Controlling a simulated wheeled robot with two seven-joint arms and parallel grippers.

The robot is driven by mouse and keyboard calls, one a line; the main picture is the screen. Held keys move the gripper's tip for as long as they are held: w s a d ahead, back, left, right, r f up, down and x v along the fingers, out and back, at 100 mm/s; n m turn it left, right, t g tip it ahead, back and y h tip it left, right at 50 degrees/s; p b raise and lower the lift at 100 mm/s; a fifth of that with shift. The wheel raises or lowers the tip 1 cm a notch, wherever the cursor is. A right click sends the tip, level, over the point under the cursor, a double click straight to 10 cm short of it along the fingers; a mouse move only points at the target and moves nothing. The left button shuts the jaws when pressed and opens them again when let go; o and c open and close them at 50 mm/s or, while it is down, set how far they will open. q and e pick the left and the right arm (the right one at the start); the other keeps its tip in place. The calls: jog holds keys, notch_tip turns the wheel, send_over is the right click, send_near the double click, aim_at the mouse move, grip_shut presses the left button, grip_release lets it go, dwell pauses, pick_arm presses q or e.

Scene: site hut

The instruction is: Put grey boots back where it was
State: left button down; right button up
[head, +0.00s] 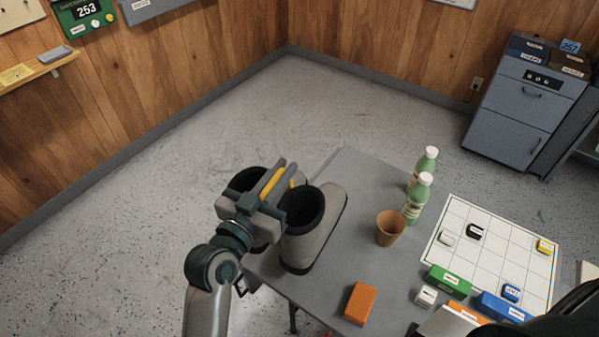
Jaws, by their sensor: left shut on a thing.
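The grey boots (309,242) stand upright side by side near the left corner of the grey table (345,172), with dark openings at the top. My left gripper (277,183) is above the boots and shut on them, at the tops between the two shafts. The gripper and arm hide much of the left boot. I cannot tell whether the soles touch the table. My right gripper is not in view; a dark shape at the lower right corner is unclear.
Right of the boots are a brown cup (389,228), two green bottles (417,198), an orange block (359,303) and a white grid board (491,255) with small labelled blocks. A grey cabinet (518,112) stands at the back right. The floor left of the table is clear.

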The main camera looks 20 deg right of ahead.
pick_arm(q)
jog(key=a+n+t+y+b, duration=0.2)
jog(key=a+n+t+y, duration=0.3)
jog(key=a, duration=2.7)
jog(key=w+n+y, duration=0.1)
jog(key=n+y, duration=0.2)
jog(key=y, duration=0.4)
jog(key=shift+f+n+y, duration=0.3)
jog(key=shift+f+n, duration=0.05)
jog(key=shift+n, duration=0.05)
